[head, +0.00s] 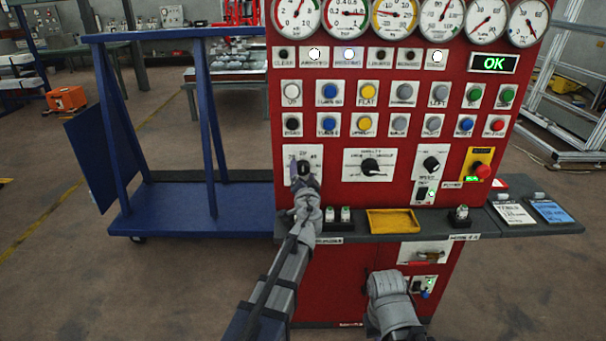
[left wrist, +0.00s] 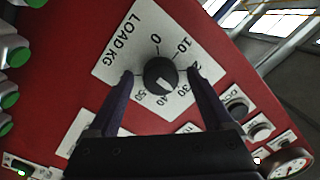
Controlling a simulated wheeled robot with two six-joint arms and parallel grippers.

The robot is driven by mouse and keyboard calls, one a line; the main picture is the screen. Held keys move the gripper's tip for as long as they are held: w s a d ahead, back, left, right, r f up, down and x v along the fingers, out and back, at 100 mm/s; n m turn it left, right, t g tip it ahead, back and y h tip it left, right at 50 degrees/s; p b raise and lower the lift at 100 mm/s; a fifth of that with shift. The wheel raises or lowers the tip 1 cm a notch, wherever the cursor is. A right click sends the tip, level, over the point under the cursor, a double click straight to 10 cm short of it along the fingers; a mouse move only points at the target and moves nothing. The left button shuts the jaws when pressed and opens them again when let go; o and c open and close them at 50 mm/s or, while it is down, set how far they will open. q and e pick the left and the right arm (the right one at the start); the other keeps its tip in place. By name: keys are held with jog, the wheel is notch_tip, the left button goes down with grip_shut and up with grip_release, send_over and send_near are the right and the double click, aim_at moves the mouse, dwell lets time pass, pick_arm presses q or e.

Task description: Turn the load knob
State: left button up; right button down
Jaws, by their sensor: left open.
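The load knob (left wrist: 160,74) is a round black knob on a white plate (left wrist: 122,40) marked LOAD KG, with numbers around it. In the head view its plate (head: 291,153) is at the lower left of the red panel, and the knob is mostly hidden by my gripper. My left gripper (head: 304,176) is right in front of it. In the left wrist view its open fingers (left wrist: 160,82) stand on either side of the knob, with a visible gap on each side. My right gripper (head: 386,283) is low in front of the cabinet, away from the knob; its fingers are unclear.
The red panel (head: 400,206) carries gauges, rows of buttons, other knobs (head: 373,168) and a red stop button (head: 483,171). A grey ledge (head: 352,238) with a yellow tray (head: 394,221) juts out below. A blue cart (head: 170,210) stands at the left.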

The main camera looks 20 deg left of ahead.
pick_arm(q)
grip_shut()
dwell(0.7)
jog(key=shift+m, duration=0.3)
jog(key=m, duration=0.3)
jog(key=shift+m, duration=0.4)
jog(key=m, duration=0.3)
jog(key=shift+s+m+b, duration=0.1)
jog(key=shift+m+b, duration=0.3)
jog(key=m, duration=0.3)
jog(key=shift+m+t, duration=0.3)
jog(key=shift+m+h, duration=0.4)
jog(key=shift+m, duration=1.4)
